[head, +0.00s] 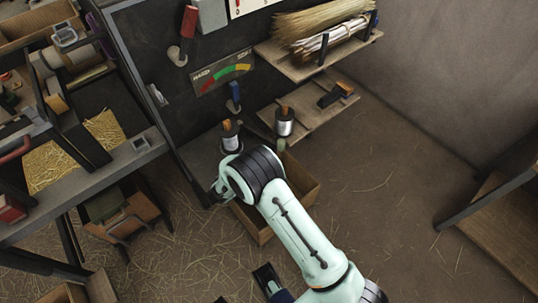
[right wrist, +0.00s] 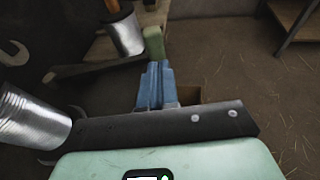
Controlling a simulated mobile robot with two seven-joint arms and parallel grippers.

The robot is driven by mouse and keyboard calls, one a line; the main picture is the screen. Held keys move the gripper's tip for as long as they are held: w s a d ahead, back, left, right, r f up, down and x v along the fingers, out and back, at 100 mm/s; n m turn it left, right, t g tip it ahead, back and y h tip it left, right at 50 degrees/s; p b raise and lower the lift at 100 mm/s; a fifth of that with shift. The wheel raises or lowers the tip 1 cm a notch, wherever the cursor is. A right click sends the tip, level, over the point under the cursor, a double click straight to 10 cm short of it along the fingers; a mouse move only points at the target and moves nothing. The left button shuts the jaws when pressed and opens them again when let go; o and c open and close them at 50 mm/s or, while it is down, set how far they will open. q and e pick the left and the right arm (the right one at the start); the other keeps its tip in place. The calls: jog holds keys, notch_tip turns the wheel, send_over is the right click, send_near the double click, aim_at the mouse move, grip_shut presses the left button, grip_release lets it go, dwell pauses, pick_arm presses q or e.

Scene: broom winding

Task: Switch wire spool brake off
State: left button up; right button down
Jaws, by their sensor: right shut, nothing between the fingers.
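In the right wrist view the left spool (right wrist: 30,115) is close at the left edge and the right spool (right wrist: 122,34) is farther off. A dark lever with a green grip (right wrist: 154,42) lies by the right spool; I take it for the brake. The green grip shows in the head view (head: 281,145) too. My right gripper (right wrist: 154,70) is shut and empty, its tips just short of the grip in the picture; contact cannot be told. My wrist hides it in the head view.
A wooden box (head: 301,190) is below my right wrist. A workbench with straw (head: 48,168) is at left. Floor at right is mostly clear.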

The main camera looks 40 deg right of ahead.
jog(key=v, duration=0.9)
jog(key=shift+s+a+p, duration=0.2)
jog(key=shift+s+p, duration=0.05)
jog(key=shift+p, duration=0.1)
jog(key=shift+r, duration=0.1)
